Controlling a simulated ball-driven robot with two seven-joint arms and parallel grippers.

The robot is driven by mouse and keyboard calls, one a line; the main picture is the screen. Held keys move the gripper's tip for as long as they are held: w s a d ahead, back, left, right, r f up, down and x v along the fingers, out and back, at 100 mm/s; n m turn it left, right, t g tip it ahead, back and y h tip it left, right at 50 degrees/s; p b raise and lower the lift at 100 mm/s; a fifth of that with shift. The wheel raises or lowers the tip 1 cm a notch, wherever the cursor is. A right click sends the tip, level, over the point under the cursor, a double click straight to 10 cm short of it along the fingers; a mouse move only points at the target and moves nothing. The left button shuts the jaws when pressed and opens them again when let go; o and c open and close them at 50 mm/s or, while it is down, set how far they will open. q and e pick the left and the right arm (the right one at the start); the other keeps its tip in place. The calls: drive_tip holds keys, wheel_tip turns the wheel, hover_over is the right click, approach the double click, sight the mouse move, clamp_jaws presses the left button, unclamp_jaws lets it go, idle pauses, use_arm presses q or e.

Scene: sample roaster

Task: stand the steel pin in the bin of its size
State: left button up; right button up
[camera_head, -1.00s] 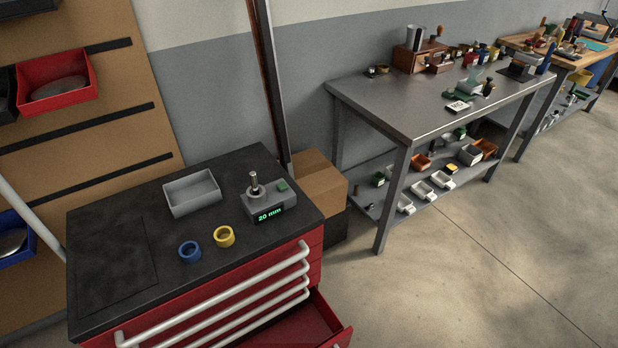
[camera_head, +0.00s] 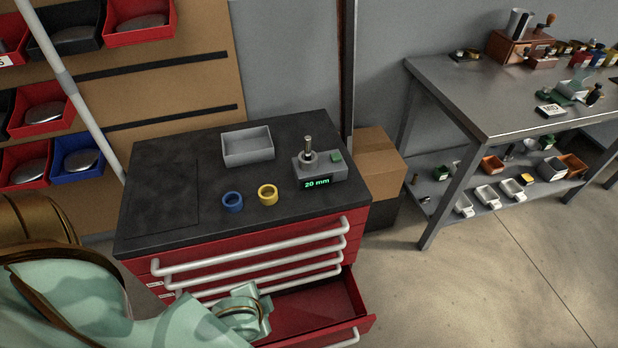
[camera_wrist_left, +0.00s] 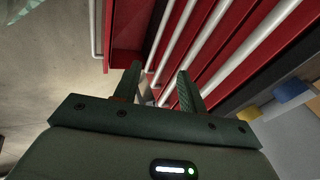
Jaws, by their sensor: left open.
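The steel pin (camera_head: 308,147) stands upright in a grey gauge block (camera_head: 321,168) on the cabinet top. The block's display reads "20 mm". Bins hang on the wall rack at the left: red bins (camera_head: 42,109), a blue bin (camera_head: 78,166) and a black bin (camera_head: 75,27), with grey contents; size labels are not readable. My left arm comes in at the lower left, its wrist end in front of the red drawers, below and left of the pin. In the left wrist view my left gripper (camera_wrist_left: 158,84) is open and empty beside the drawer handles. My right gripper is out of view.
On the black cabinet top (camera_head: 160,225) are a grey tray (camera_head: 248,157), a blue ring (camera_head: 232,201) and a yellow ring (camera_head: 268,195). A lower red drawer (camera_head: 320,303) stands open. A cardboard box (camera_head: 377,160) and a steel workbench (camera_head: 465,90) stand to the right.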

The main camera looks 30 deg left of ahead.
use_arm(q)
drive_tip(key=w+a+r+n+t, duration=0.2)
drive_tip(key=w+a+r+t, duration=0.2)
drive_tip(key=w+r, duration=0.5)
drive_tip(key=n+t+h, duration=0.3)
drive_tip(key=t+h, duration=0.2)
drive_tip(key=t, duration=0.4)
approach(308, 140)
drive_tip(key=shift+n, duration=0.3)
drive_tip(key=w+b, duration=0.2)
drive_tip(key=w+f+b, duration=0.1)
drive_tip(key=w, duration=0.1)
drive_tip(key=shift+w+d+b, duration=0.1)
drive_tip(key=shift+w+b, duration=0.25)
drive_tip(key=shift+w+d, duration=0.1)
drive_tip(key=shift+w, duration=0.45)
drive_tip(key=w+b, duration=0.1)
drive_tip(key=w, duration=0.1)
drive_tip(key=w+b, duration=0.1)
drive_tip(key=w, duration=0.2)
drive_tip(key=shift+d+f, duration=0.1)
drive_tip(key=shift+f, duration=0.1)
drive_tip(key=shift+w+r, duration=0.1)
drive_tip(key=shift+r, duration=0.1)
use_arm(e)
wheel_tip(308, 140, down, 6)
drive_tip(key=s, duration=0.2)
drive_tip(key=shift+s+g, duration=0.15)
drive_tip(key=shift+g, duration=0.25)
